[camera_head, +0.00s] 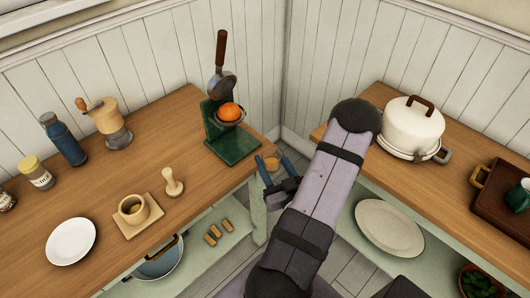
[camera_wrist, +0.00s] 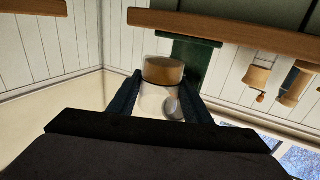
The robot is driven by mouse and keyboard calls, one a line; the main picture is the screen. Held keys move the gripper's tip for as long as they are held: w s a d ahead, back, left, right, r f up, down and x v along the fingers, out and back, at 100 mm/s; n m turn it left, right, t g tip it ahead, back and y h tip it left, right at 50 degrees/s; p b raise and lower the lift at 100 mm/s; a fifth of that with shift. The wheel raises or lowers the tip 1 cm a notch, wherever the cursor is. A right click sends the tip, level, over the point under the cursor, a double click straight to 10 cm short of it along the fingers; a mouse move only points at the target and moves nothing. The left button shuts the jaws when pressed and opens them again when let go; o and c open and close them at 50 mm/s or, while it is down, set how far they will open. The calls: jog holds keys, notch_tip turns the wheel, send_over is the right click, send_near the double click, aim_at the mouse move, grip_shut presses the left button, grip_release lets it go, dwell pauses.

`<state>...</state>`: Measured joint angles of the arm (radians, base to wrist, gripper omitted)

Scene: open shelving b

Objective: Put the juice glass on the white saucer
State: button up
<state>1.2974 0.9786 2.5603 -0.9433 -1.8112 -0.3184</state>
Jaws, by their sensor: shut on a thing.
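My gripper (camera_head: 274,166) is shut on the juice glass (camera_head: 271,163). It holds the glass off the counter, in the gap near the corner, just right of the green juicer. In the wrist view the clear glass (camera_wrist: 161,98) with orange-brown juice sits between the two dark fingers of my gripper (camera_wrist: 162,100). That view looks upside down, with the juice at the top of the picture. The white saucer (camera_head: 70,241) lies flat and empty at the front left of the left wooden counter, well away from my gripper.
A green juicer (camera_head: 233,143) with an orange stands at the left counter's right end. A wooden tamper (camera_head: 173,182) and a cup on a wooden board (camera_head: 138,228) stand between it and the saucer. A grinder (camera_head: 109,123), blue bottle (camera_head: 63,139) and jars line the back.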

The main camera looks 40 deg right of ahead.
jog(key=shift+s, duration=0.3)
